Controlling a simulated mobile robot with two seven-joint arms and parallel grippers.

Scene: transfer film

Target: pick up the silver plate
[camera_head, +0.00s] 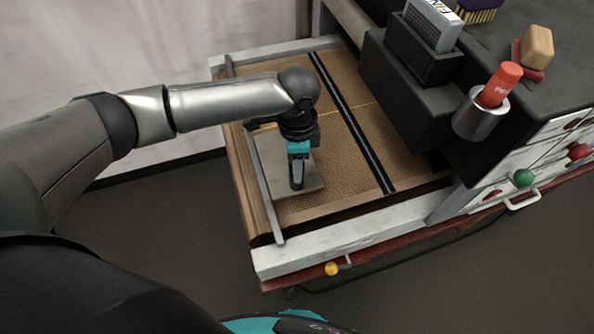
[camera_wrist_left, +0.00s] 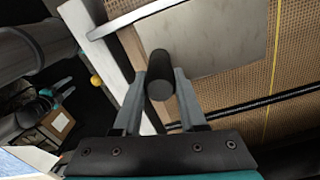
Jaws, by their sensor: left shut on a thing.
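The silver plate (camera_head: 312,180) is a flat grey square on the brown woven bed of the table, partly hidden under my left gripper in the head view. It fills the top middle of the left wrist view (camera_wrist_left: 215,40). My left gripper (camera_head: 297,184) points down over it. In the left wrist view its two fingers are shut on the plate's short black cylindrical handle (camera_wrist_left: 160,78). I cannot tell whether the plate touches the bed. My right gripper (camera_wrist_left: 62,90) seems to show small at the left of the left wrist view, its fingers too small to judge.
A thin metal bar (camera_head: 264,185) runs left of the plate and a black rail (camera_head: 350,120) right of it. A dark machine housing (camera_head: 405,95) rises at the right, with a metal cup (camera_head: 480,115) holding a red bottle (camera_head: 501,84). Woven bed shows free between plate and rail.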

